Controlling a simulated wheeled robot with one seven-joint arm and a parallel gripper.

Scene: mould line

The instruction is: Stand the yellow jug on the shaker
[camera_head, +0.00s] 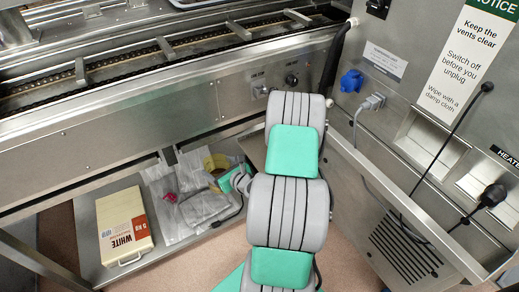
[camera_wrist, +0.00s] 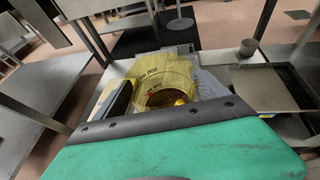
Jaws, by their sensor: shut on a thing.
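The yellow jug (camera_wrist: 160,72) is in the middle of the wrist view, with printed lettering on its side and a dark inside. My gripper (camera_wrist: 125,98) is shut on it; one dark finger shows at its left edge, and the other finger is not clear. In the head view the yellow jug (camera_head: 215,163) shows only in part beside my teal and grey arm, which hides much of it.
A white box marked WHITE (camera_head: 124,228) lies on the low steel shelf (camera_head: 88,255), beside clear plastic bags (camera_head: 203,207). A chain conveyor (camera_head: 150,52) runs behind. Cables and plugs (camera_head: 372,102) hang on the right panel. A small grey cup (camera_wrist: 248,47) stands beyond the plate.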

